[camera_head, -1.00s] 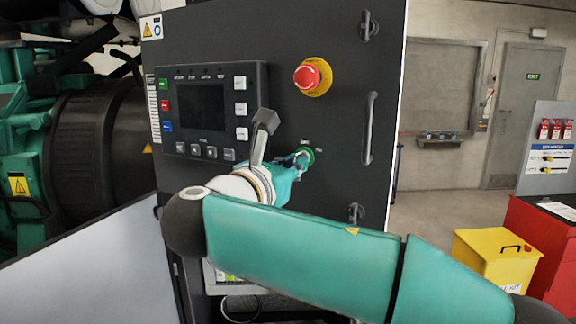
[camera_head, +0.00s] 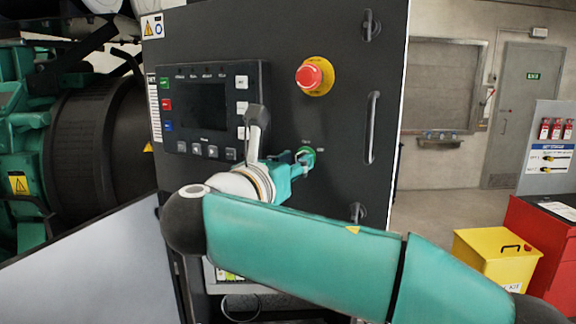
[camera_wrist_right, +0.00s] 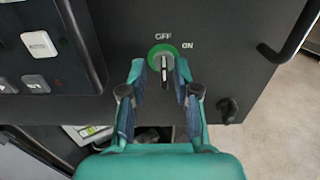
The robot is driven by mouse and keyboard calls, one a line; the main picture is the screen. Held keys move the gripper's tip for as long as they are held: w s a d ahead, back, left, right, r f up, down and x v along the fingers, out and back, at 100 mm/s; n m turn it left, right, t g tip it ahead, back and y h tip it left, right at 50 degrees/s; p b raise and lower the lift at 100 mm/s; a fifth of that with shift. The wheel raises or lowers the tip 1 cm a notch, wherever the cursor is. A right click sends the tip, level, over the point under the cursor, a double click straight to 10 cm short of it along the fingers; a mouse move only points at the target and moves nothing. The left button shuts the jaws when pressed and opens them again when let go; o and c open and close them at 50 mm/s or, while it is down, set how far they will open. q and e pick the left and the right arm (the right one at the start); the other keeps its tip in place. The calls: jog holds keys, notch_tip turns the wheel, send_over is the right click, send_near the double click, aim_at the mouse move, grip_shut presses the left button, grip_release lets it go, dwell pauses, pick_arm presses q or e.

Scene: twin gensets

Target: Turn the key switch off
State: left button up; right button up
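The key switch (camera_wrist_right: 163,52) has a green ring on the dark panel, with OFF printed above it and ON to its upper right in the wrist view. Its dark key (camera_wrist_right: 164,76) stands out from the middle and looks roughly upright there. My right gripper (camera_wrist_right: 160,72) is open, with one finger on each side of the key and gaps between. In the head view the green switch (camera_head: 308,153) is partly hidden behind my right gripper (camera_head: 302,165). My left gripper is not in view.
A red emergency stop button (camera_head: 310,77) on a yellow base sits above the switch. A control screen with buttons (camera_head: 205,108) is to the left. A vertical door handle (camera_head: 372,127) is to the right. A yellow box (camera_head: 490,260) stands on the floor at right.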

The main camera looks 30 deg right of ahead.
jog(key=shift+s+f, duration=0.1)
jog(key=v, duration=1.2)
dwell(0.4)
